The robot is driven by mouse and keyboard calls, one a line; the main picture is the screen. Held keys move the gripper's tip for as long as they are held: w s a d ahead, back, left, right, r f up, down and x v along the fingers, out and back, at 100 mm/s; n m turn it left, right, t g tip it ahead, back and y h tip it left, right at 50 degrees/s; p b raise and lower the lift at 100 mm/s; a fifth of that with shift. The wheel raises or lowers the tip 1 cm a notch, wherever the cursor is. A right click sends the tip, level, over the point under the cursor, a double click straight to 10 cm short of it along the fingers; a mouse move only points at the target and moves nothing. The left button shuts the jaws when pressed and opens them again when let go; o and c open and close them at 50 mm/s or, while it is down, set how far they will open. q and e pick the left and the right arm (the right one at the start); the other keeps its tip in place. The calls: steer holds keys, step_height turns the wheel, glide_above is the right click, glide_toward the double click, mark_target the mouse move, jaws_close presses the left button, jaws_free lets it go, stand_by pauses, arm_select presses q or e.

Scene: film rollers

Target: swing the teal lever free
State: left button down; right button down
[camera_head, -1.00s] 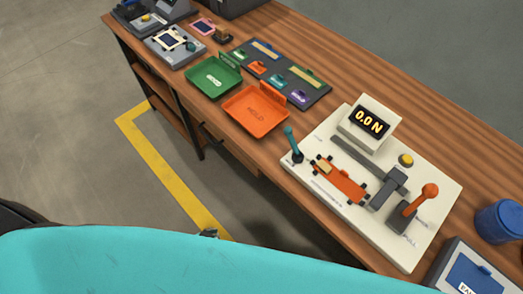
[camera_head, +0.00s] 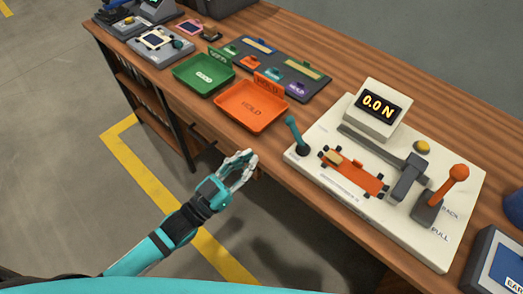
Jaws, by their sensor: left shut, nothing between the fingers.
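The teal lever (camera_head: 294,132) stands at the left corner of the white test rig (camera_head: 330,205), leaning a little to the left. An orange carriage (camera_head: 355,176) with a tan block on it lies on the rig to the right of the lever. My left gripper (camera_head: 247,158) is in front of the table edge, to the left of the lever and apart from it. Its fingers are shut and empty. My right gripper is out of view.
The rig also carries a display (camera_head: 378,106) reading 0.0 N, a grey clamp (camera_head: 408,176), a yellow button (camera_head: 421,147) and an orange-knobbed lever (camera_head: 451,187). An orange tray (camera_head: 251,121) and a green tray (camera_head: 203,90) stand to the left. Open floor lies in front.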

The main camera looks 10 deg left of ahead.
mark_target(297, 135)
arm_select(q)
steer(key=x, duration=0.3)
steer(key=f+x, duration=0.1)
steer(key=x, duration=0.3)
steer(key=f+p+x, duration=0.1)
steer(key=x, duration=0.2)
steer(key=shift+w+d+r, duration=0.15)
steer(key=shift+w+d, duration=0.15)
steer(key=shift+w, duration=0.2)
steer(key=shift+w+d+f, duration=0.4)
steer(key=shift+w, duration=0.05)
steer(key=shift+w+d+f+b, duration=0.3)
steer(key=shift+w+b, duration=0.1)
steer(key=shift+w, duration=0.1)
steer(key=shift+r, duration=0.2)
